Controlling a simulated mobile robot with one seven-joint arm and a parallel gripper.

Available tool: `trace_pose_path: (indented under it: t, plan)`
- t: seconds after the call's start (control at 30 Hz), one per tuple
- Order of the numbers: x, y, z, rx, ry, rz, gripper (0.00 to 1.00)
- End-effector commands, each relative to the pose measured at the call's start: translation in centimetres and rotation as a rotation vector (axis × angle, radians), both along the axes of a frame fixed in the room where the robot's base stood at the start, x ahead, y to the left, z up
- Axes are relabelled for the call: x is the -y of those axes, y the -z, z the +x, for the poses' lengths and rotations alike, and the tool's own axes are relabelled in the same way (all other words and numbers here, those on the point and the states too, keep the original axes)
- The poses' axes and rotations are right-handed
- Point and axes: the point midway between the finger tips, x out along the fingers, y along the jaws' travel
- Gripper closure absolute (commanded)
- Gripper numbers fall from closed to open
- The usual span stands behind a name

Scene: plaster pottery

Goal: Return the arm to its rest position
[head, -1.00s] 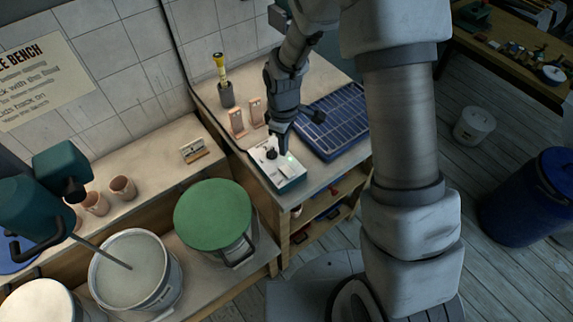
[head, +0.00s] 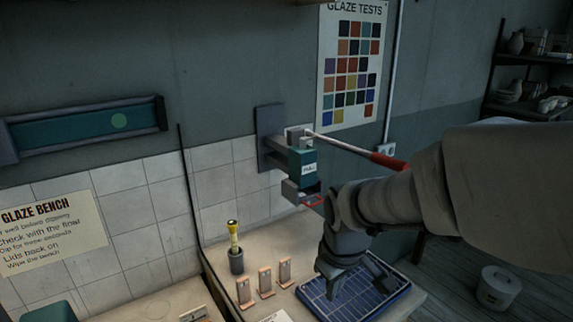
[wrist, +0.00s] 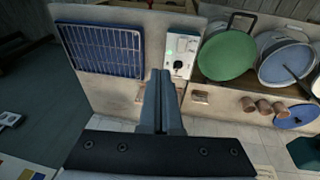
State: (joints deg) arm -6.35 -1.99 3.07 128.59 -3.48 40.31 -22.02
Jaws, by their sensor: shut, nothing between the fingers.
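My gripper (wrist: 161,76) is shut and empty; its two grey fingers lie together in the wrist view. In the head view my arm reaches in from the right, and its wrist end is in front of the blue rack tray (head: 372,302), which also shows in the wrist view (wrist: 98,50). The white control box (wrist: 180,52) with a black knob and a small green light lies just beyond the fingertips in the wrist picture, with nothing seen held or touched.
A wall-mounted bracket device (head: 302,168) with a red-handled lever (head: 385,160) stands close to my arm. On the bench are a yellow-topped tool in a holder (head: 236,262) and small upright tiles (head: 265,282). A green-lidded bucket (wrist: 228,56) and several cups (wrist: 263,106) show in the wrist view.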

Motion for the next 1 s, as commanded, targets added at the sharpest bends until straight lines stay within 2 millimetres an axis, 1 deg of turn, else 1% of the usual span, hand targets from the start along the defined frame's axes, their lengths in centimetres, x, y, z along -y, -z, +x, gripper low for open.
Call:
trace_pose_path:
  t: [0.03,0.1,0.17,0.3,0.4,0.6,0.7,0.8,1.0]
  plan:
    - [0.6,-1.2,-0.9,0.027,0.044,0.012,1.00]
    - [1.4,-2.5,-2.2,0.054,0.105,0.028,1.00]
    - [1.9,-3.6,-3.3,0.078,0.156,0.044,1.00]
    - [3.1,-5.5,-6.2,0.130,0.274,0.083,1.00]
    - [3.8,-6.6,-8.3,0.167,0.355,0.117,1.00]
    - [4.8,-7.7,-11.9,0.226,0.488,0.179,1.00]
    - [5.0,-7.8,-12.9,0.242,0.527,0.199,1.00]
    - [5.1,-7.9,-13.5,0.251,0.549,0.210,1.00]
    - [5.1,-7.9,-13.7,0.252,0.556,0.214,1.00]
